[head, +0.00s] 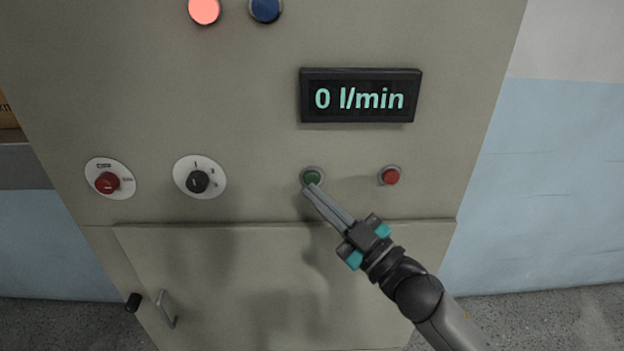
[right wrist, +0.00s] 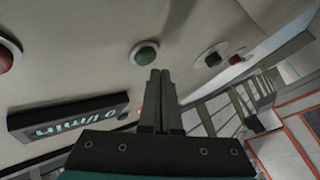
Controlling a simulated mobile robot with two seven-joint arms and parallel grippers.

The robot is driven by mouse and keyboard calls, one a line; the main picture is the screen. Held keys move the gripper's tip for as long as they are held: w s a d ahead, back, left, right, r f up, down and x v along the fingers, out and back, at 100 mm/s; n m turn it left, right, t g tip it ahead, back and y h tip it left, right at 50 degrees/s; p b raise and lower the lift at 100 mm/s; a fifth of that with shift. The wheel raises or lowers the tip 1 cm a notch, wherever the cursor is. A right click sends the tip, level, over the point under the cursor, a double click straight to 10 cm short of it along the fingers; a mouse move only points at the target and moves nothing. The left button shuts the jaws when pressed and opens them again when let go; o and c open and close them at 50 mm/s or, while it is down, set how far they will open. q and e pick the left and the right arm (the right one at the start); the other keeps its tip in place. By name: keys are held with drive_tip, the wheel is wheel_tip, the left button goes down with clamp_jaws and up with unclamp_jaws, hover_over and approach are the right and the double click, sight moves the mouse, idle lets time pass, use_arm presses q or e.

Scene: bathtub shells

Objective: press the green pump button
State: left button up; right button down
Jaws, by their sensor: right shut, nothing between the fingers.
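The green pump button (head: 312,177) sits in a grey ring on the beige control cabinet, below the display. My right gripper (head: 309,190) is shut and empty, its fingertips just below the green button in the head view. In the right wrist view the green button (right wrist: 146,54) is just beyond and slightly left of the fingertips (right wrist: 160,73). I cannot tell for certain whether the tips touch it; a small gap seems to show. The display (head: 360,96) reads 0 l/min. My left gripper is not in view.
A red button (head: 391,176) sits right of the green one. A black selector knob (head: 198,181) and a red rotary knob (head: 107,183) are to the left. A lit red lamp (head: 204,10) and a blue one (head: 265,9) are above. A handle (head: 166,309) is at lower left.

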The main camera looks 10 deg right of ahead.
idle(0.5)
drive_tip(key=shift+w, duration=0.4)
drive_tip(key=shift+w, duration=0.4)
idle(0.8)
drive_tip(key=shift+s, duration=0.1)
drive_tip(key=shift+s+p, duration=0.45)
drive_tip(key=shift+s, duration=0.25)
drive_tip(key=s+p, duration=0.1)
drive_tip(key=s, duration=0.4)
drive_tip(key=shift+a+p, duration=0.2)
drive_tip(key=shift+p, duration=0.1)
